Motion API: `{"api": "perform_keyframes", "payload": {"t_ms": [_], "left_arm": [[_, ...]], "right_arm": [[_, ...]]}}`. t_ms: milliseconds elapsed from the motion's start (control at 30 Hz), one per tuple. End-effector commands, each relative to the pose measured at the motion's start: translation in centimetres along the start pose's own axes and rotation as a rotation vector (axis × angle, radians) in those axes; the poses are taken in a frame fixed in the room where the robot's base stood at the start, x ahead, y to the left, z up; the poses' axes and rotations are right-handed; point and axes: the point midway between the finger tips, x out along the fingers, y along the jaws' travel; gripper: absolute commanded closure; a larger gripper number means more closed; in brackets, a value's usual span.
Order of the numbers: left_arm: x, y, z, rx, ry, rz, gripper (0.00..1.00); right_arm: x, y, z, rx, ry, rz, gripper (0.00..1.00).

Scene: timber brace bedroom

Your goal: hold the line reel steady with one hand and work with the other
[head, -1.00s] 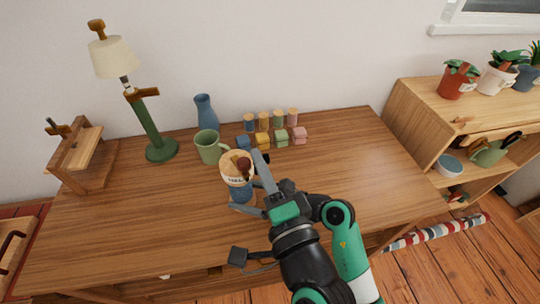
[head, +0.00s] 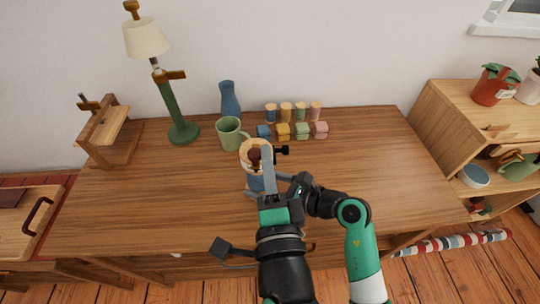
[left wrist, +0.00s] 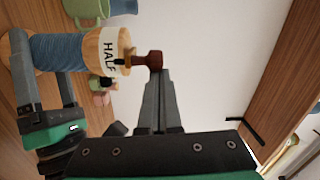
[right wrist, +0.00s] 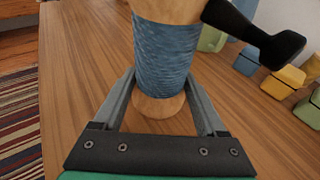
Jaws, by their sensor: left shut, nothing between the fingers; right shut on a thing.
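The line reel (head: 256,183) stands upright near the middle of the desk. It has blue line wound on it, wooden ends, a pale label reading "HALF" (left wrist: 109,46) and a red-brown knob (left wrist: 148,60) on top. My right gripper (right wrist: 161,78) is shut on the lower part of the reel, with one finger at each side of the blue line (right wrist: 165,52). My left gripper (head: 266,150) is shut and empty. Its fingertips (left wrist: 157,74) are close beside the knob; I cannot tell whether they touch it. My left gripper partly hides the reel in the head view.
A green mug (head: 230,134) stands close behind the reel, with a blue vase (head: 230,98) beyond it. Several coloured blocks (head: 302,131) and small jars sit at the back. A green lamp (head: 172,107) stands at left. The desk's right side (head: 385,165) is clear.

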Motion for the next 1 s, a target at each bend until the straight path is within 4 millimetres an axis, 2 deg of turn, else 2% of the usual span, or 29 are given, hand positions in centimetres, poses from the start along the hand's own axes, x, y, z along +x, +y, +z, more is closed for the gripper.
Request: {"api": "perform_keyframes", "payload": {"t_ms": [33,167,400,800,1000], "left_arm": [[0.0,0.1,0.0,0.000,0.000,0.000,1.00],[0.1,0.0,-0.8,-0.001,0.001,0.000,1.00],[0.2,0.0,-4.3,0.002,0.003,-0.001,1.00],[-7.6,-0.2,-1.9,0.000,0.003,-0.002,1.00],[-9.2,-0.3,-1.4,0.001,0.001,-0.002,1.00]], "right_arm": [[0.1,0.1,-0.8,0.006,0.015,0.003,0.79],[0.1,0.1,-0.8,0.006,0.015,0.003,0.79],[0.1,0.1,-0.8,0.006,0.015,0.004,0.79],[0.1,0.1,-0.8,0.006,0.015,0.003,0.79],[0.1,0.1,-0.8,0.006,0.015,0.004,0.79]]}}
